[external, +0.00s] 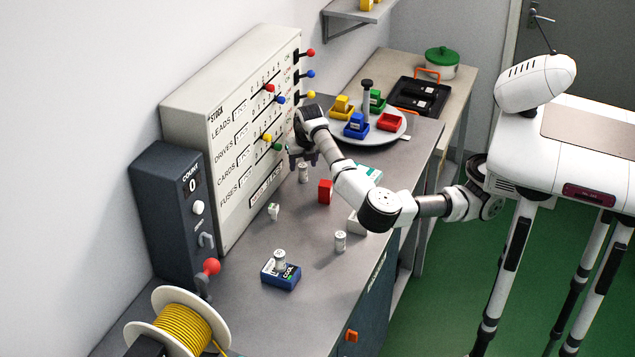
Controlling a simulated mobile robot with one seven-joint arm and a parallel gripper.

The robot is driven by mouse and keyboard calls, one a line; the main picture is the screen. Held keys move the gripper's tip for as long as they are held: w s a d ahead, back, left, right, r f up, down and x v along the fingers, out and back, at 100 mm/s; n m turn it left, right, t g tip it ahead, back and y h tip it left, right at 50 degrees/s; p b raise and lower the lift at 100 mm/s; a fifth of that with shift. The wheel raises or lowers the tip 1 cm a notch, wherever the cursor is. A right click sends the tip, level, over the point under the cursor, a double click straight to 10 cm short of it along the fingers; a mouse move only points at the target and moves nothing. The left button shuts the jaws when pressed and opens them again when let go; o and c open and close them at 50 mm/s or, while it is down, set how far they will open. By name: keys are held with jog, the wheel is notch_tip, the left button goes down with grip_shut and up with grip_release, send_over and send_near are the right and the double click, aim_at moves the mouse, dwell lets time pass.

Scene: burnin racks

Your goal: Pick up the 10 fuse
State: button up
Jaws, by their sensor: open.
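Several small pale cylinders that look like fuses stand on the grey bench (235,300); their labels are too small to read, so I cannot tell which is the 10 fuse. One cylinder (303,173) stands upright near the stock panel, just below my gripper. Another cylinder (340,241) stands nearer the bench's front edge. A third cylinder (280,259) is on a blue block (281,277). My gripper (303,158) is open, pointing down above the first cylinder; I cannot tell whether its fingers reach around the top.
The stock panel (215,110) with coloured knobs rises close behind my gripper. A red block (325,191), a small white-green piece (273,211) and a white box (357,222) are nearby. A round tray (385,136) holds coloured bins. A yellow cable reel (180,325) is front left.

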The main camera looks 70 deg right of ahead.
aim_at(303, 165)
jog(key=p+x, duration=0.1)
jog(key=x, duration=0.3)
jog(key=shift+a+f, duration=0.1)
jog(key=shift+f, duration=0.05)
jog(key=c, duration=1.1)
